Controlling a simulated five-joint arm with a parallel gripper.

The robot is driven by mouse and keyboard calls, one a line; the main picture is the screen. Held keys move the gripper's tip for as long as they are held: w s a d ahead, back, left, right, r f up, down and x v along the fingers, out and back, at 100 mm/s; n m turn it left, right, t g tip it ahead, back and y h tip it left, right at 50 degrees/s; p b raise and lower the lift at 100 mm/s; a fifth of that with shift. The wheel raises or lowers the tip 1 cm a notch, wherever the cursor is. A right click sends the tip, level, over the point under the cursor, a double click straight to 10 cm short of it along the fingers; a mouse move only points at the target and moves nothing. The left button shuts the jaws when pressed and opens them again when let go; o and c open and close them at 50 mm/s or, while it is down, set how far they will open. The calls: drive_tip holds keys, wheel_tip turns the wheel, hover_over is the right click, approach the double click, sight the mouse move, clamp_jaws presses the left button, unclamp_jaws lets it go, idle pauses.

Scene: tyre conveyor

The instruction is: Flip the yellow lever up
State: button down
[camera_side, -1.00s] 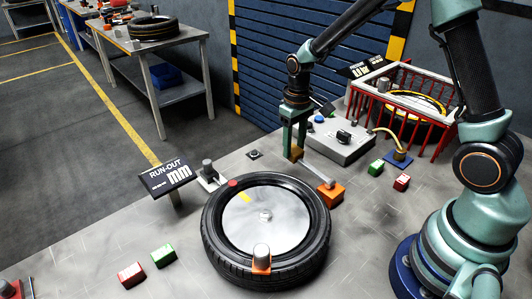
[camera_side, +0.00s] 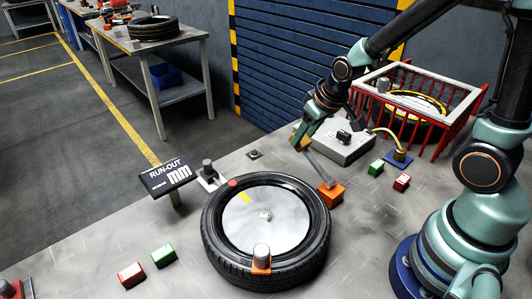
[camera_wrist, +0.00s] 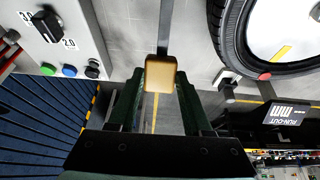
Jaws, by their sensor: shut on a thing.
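The yellow lever has a tan-yellow knob (camera_wrist: 160,75) on a flat grey bar (camera_side: 321,170). The bar rises at a slant, up and to the left, from an orange base block (camera_side: 331,195) right of the tyre. My gripper (camera_side: 303,142) is shut on the knob at the bar's upper end. In the wrist view, my two dark green fingers (camera_wrist: 160,92) stand on either side of the knob, and the bar runs up out of the picture. In the side view, my gripper mostly hides the knob.
A tyre (camera_side: 318,238) with a metal disc lies left of the base. A grey control box (camera_side: 345,150) stands close behind the lever. A red crate (camera_side: 432,125), small green and red blocks and a run-out display (camera_side: 167,175) stand around.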

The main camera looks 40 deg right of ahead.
drive_tip(key=shift+s+d+r+t, duration=0.1)
drive_tip(key=shift+s+r+t, duration=0.3)
drive_tip(key=shift+t, duration=0.2)
drive_tip(key=shift+c, duration=1.6)
unclamp_jaws()
drive_tip(key=v, duration=1.2)
